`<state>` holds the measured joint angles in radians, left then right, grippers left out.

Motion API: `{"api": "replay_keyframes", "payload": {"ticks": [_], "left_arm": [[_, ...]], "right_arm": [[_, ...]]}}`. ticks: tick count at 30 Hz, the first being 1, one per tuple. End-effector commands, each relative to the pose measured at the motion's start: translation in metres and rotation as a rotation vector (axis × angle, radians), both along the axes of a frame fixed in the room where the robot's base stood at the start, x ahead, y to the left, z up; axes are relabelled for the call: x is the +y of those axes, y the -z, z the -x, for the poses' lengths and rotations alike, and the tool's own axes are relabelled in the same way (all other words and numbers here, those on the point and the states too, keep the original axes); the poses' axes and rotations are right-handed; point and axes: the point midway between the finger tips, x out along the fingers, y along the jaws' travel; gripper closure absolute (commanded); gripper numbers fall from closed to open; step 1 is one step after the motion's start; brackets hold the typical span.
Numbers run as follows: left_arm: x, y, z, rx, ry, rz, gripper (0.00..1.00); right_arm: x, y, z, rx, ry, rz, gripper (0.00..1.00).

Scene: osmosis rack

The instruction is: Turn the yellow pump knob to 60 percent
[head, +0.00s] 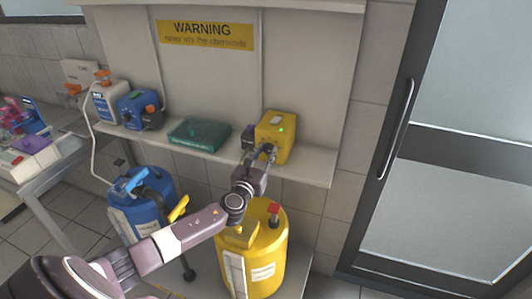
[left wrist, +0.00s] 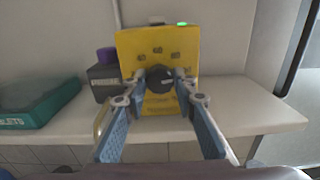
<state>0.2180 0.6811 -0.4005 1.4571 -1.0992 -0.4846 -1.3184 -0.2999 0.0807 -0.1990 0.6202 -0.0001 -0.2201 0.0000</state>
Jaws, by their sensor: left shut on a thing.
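The yellow pump (head: 275,136) stands at the right end of the shelf, with a small green light on top. In the left wrist view the pump front (left wrist: 136,45) faces me, with its black knob (left wrist: 160,79) in the middle and dark numbers around its upper side. My left gripper (head: 260,153) reaches up to the pump front. In the left wrist view its fingertips are on either side of the knob, shut on it. The knob's pointer direction is too small to read surely. My right gripper is not in view.
A dark box with a purple cap (left wrist: 104,75) stands just left of the pump. A teal box (head: 200,134), a blue pump (head: 140,110) and a white jug (head: 108,102) stand farther left on the shelf (head: 310,165). Blue (head: 165,190) and yellow (head: 278,250) drums stand below.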

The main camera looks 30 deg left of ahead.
Motion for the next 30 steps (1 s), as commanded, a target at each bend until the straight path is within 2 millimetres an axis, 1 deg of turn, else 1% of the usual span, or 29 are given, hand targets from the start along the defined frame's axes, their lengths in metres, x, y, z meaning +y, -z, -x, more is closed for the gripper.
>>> {"api": "replay_keyframes", "payload": {"ticks": [8,14,20,30], "left_arm": [[0.000,0.001,0.000,-0.007,0.001,0.029,0.99],[0.000,0.002,0.000,-0.030,0.000,0.122,0.99],[0.000,0.002,0.000,-0.070,0.000,0.283,0.99],[0.001,0.002,0.000,-0.145,0.000,0.599,0.99]], "right_arm": [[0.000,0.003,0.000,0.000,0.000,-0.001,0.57],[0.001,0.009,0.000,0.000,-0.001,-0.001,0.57],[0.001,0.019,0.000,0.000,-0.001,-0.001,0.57],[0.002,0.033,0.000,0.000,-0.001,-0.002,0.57]]}}
